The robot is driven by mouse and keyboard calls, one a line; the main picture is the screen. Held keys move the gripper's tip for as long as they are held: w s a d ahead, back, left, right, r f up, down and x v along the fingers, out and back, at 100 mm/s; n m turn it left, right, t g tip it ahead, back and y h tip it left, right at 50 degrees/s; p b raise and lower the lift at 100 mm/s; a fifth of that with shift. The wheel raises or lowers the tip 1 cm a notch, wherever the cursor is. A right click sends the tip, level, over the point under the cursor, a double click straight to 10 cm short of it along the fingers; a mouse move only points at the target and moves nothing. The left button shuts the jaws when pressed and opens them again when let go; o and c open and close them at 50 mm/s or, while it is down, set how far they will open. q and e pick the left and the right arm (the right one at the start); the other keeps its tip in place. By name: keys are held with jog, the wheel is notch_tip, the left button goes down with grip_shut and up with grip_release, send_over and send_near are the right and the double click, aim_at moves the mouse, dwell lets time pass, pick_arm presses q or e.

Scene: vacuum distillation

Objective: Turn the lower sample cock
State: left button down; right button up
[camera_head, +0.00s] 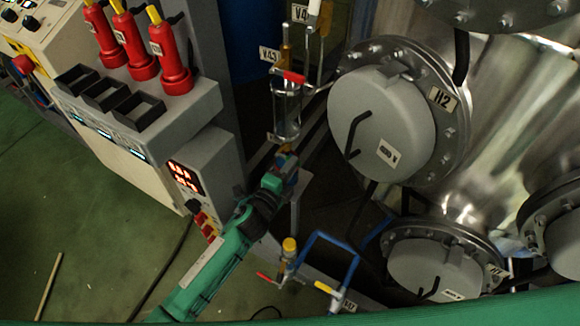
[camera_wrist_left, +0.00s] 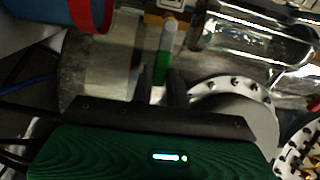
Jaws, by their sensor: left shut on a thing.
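The sample glass (camera_head: 286,110) hangs upright in the head view, beside the big metal vessel. A cock with a red handle (camera_head: 293,77) sits above it. The lower sample cock (camera_head: 286,148) is at its bottom end, mostly hidden by my gripper. In the left wrist view its green handle (camera_wrist_left: 163,62) reaches down from a brass-coloured body. My left gripper (camera_head: 285,160) is at this lower cock. Its dark fingers (camera_wrist_left: 160,82) are shut on the green handle, one on each side. My right gripper is in neither view.
The steel vessel with a bolted round flange (camera_head: 382,120) stands close to the right. A control cabinet (camera_head: 205,165) is close on the left. Below are valves with blue pipes (camera_head: 330,243).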

pick_arm(q)
jog(key=shift+f, duration=0.2)
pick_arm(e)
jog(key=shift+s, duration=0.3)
pick_arm(q)
jog(key=c, duration=1.4)
grip_release()
jog(key=shift+o, duration=0.2)
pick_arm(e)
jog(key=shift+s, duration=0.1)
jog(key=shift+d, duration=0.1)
